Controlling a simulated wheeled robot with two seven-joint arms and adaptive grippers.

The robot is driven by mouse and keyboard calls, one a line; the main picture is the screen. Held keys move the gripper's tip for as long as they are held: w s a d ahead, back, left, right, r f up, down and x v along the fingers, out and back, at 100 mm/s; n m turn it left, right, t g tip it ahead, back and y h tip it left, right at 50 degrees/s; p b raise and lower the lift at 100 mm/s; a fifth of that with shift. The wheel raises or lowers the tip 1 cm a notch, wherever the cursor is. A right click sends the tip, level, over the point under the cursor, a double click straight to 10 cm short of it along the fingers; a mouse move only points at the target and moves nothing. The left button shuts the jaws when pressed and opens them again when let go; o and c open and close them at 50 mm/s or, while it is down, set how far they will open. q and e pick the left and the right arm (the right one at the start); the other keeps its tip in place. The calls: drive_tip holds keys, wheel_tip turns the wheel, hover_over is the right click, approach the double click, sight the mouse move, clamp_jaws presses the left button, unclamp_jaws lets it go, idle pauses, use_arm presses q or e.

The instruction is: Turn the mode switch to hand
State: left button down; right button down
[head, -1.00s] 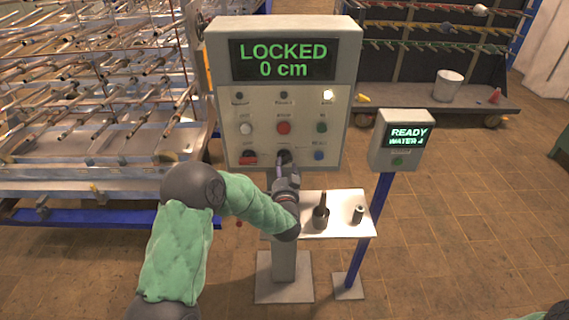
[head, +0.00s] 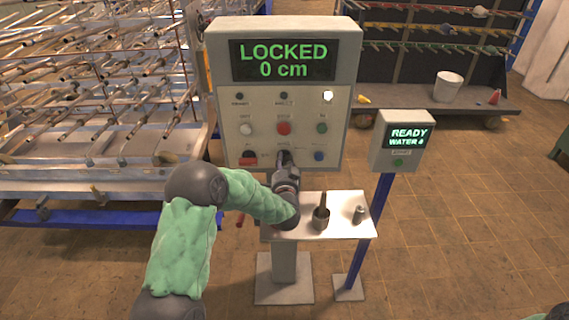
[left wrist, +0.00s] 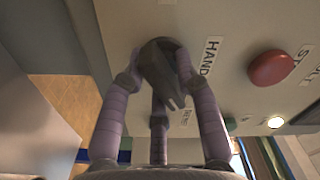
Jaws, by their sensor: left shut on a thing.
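The mode switch is a dark knob in the bottom row of the grey control panel (head: 222,130), mostly hidden in the head view behind my left gripper (head: 285,163). In the left wrist view the dark knob (left wrist: 160,70) stands between the fingers of my left gripper (left wrist: 158,85), which is shut on it. A label reading HAND (left wrist: 211,56) is beside the knob, and a second, smaller label (left wrist: 186,117) is too blurred to read.
A red button (left wrist: 271,68) is near the knob. The panel screen (head: 283,60) reads LOCKED 0 cm. A white shelf (head: 345,228) below carries a dark tool (head: 321,215) and a small metal cylinder (head: 359,214). A smaller box (head: 377,150) reading READY stands at right.

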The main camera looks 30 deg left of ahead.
use_arm(q)
drive_tip(key=shift+d+f, duration=0.1)
drive_tip(key=shift+f, duration=0.05)
drive_tip(key=n+b, duration=0.2)
drive_tip(key=shift+f+n, duration=0.15)
drive_tip(key=shift+n, duration=0.15)
drive_tip(key=n+b, duration=0.2)
drive_tip(key=n, duration=0.1)
drive_tip(key=shift+w+d+n+b, duration=0.1)
drive_tip(key=shift+d+n+b, duration=0.05)
drive_tip(key=shift+n+b, duration=0.2)
drive_tip(key=n+b, duration=0.2)
drive_tip(key=n, duration=0.1)
drive_tip(key=shift+d+r+n+b, duration=0.1)
drive_tip(key=shift+r+n+b, duration=0.1)
drive_tip(key=shift+n+b, duration=0.85)
drive_tip(key=shift+n, duration=0.3)
drive_tip(key=shift+r, duration=0.1)
